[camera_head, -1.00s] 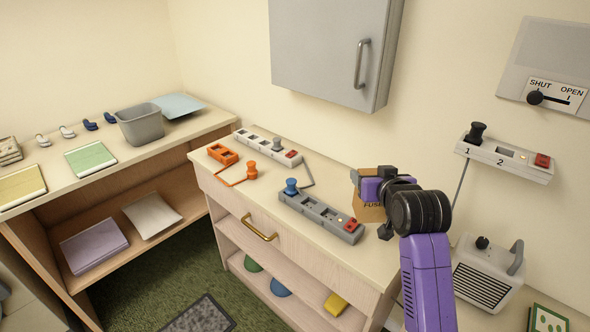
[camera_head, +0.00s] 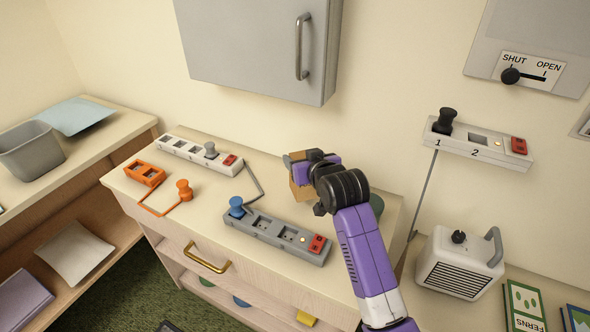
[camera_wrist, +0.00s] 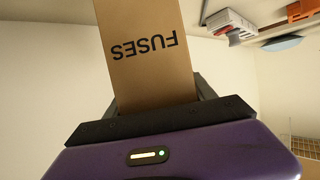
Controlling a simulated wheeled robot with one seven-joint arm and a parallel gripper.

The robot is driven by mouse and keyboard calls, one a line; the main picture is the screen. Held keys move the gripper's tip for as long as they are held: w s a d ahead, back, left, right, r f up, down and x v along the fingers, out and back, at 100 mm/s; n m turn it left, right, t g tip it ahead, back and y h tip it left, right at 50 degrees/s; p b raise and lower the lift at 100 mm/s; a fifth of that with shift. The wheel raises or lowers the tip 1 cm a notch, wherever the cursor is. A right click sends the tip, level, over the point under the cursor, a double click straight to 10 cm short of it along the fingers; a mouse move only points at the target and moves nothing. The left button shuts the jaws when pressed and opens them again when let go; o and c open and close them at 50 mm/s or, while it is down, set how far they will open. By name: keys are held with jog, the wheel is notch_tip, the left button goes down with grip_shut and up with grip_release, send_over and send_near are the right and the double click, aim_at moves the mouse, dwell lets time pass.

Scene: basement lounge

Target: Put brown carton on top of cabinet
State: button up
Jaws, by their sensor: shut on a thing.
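The brown carton (camera_head: 300,190) is partly hidden behind my gripper (camera_head: 308,165) in the head view. In the wrist view the carton (camera_wrist: 150,60) stands between the fingers (camera_wrist: 160,105), its FUSES lettering upside down. My gripper is shut on it, over the right part of the wooden drawer unit's top (camera_head: 200,145). I cannot tell whether the carton touches that top. A grey wall cabinet (camera_head: 250,50) with a vertical handle hangs above the unit; its upper face is out of view.
Power strips (camera_head: 275,235) (camera_head: 200,155) and an orange socket block (camera_head: 145,174) lie on the drawer unit. A dark green round thing (camera_head: 376,205) is partly behind my arm. A heater (camera_head: 458,262) stands right, below a wall socket strip (camera_head: 478,142).

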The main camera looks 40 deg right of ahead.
aim_at(304, 192)
jog(key=shift+f, duration=2)
jog(key=o, duration=1.5)
jog(key=shift+f, duration=0.15)
jog(key=shift+c, duration=0.2)
